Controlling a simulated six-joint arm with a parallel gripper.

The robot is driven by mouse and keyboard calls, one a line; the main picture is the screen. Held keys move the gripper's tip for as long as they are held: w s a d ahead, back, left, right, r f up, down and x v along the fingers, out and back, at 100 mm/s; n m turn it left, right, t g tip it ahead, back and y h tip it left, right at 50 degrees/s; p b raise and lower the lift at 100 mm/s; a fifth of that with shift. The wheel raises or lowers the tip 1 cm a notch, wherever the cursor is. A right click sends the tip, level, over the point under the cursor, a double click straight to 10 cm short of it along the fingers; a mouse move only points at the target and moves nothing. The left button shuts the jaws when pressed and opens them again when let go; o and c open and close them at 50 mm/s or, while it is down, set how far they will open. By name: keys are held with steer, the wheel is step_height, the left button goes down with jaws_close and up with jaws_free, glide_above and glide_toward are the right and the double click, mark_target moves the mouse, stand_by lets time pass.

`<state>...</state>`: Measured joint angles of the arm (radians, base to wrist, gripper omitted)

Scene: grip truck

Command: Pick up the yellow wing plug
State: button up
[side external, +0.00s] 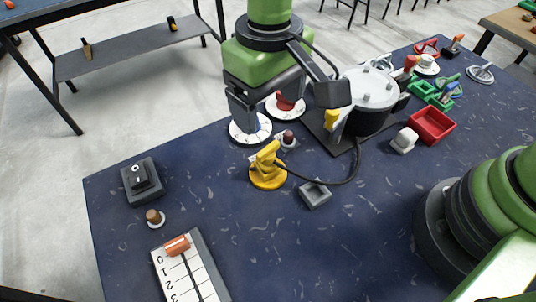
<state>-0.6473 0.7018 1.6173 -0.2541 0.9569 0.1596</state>
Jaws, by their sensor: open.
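The yellow wing plug (267,163) stands upright on a round yellow base on the dark blue table, left of the middle. A black cable runs from it to the right. My gripper (262,112) hangs above and behind the plug, clear of it, with nothing seen in its jaws. Its grey finger shows over a white round dial (250,131); I cannot tell whether they touch. The far finger is not clearly seen.
A grey square socket (315,194) lies right of the plug, and a small red-topped button (288,138) behind it. A silver pot (370,95), a red tray (432,125) and a white block (403,140) stand to the right. A numbered slider panel (188,270) lies in front.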

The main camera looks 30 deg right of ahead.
mark_target(268, 148)
steer(key=f, duration=0.9)
steer(key=shift+s+a+f, duration=0.2)
steer(key=shift+f, duration=0.2)
steer(key=c, duration=1)
